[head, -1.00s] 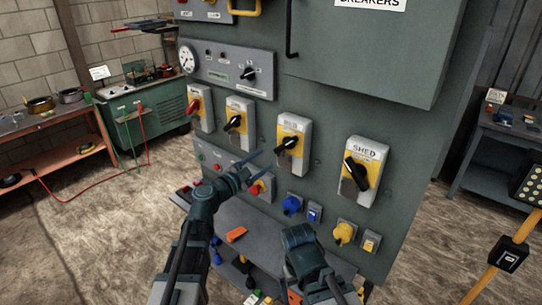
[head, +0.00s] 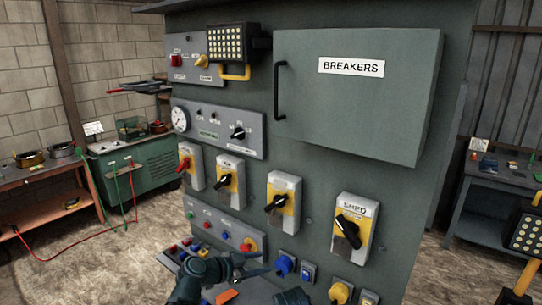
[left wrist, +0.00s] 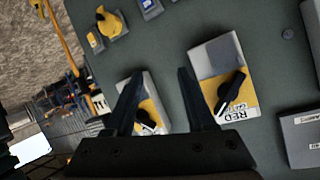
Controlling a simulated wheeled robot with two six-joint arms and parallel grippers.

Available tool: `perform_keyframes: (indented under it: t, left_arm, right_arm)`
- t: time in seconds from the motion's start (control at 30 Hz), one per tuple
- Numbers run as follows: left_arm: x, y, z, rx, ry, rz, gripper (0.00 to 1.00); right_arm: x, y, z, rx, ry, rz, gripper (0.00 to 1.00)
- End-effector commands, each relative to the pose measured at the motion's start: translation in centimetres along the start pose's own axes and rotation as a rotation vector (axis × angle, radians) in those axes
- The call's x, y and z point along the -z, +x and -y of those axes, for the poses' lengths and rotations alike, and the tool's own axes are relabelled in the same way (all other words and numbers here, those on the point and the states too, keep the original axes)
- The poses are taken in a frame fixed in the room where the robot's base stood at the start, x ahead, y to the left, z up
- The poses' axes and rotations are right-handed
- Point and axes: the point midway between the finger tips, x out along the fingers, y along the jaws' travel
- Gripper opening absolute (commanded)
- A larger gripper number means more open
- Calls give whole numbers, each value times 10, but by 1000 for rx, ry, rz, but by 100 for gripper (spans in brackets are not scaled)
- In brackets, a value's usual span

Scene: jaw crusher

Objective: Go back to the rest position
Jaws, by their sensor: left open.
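My left gripper (head: 266,262) is low in the head view, in front of the lower part of the grey control cabinet (head: 310,215). Its two fingers are apart with nothing between them. In the left wrist view the open fingers (left wrist: 157,75) show against the cabinet face. One rotary switch (left wrist: 148,95) is partly behind the left finger, and another, labelled RED (left wrist: 225,80), is beside the right finger. I cannot tell how far the fingers are from the cabinet. A dark part of my right arm shows at the bottom edge; its jaws are not visible.
The cabinet carries a row of rotary switches, with SHED (head: 355,230) at the right, and a closed BREAKERS door (head: 350,95) above. A green machine (head: 140,170) and an orange bench (head: 45,222) stand left. A grey table (head: 500,190) stands right.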

Motion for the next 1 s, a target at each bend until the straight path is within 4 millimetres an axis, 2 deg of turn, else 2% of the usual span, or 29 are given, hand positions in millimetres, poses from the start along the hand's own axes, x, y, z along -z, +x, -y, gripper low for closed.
perform_keyframes:
  t: [0.03,0.1,0.3,0.4,0.6,0.73,0.8,1.0]
  left_arm:
    - [-13,-2,-16,-44,-72,68,55]
    - [-35,-7,-35,-91,-190,182,55]
    - [-98,-38,-76,-95,-536,561,55]
    - [-125,-60,-88,-25,-688,735,55]
    - [-161,-104,-100,181,-916,999,55]
    - [-177,-133,-103,352,-1034,1131,55]
    - [-170,-117,-123,306,-976,1151,55]
    - [-152,-96,-168,228,-844,1217,55]
  right_arm:
    - [0,0,0,0,0,0,100]
    - [0,0,0,0,0,0,100]
    - [0,0,0,0,0,0,100]
    - [0,0,0,0,0,0,100]
    - [0,0,0,0,0,0,100]
    - [0,0,0,0,0,0,100]
    - [0,6,0,0,0,0,100]
    - [1,13,1,0,0,0,100]
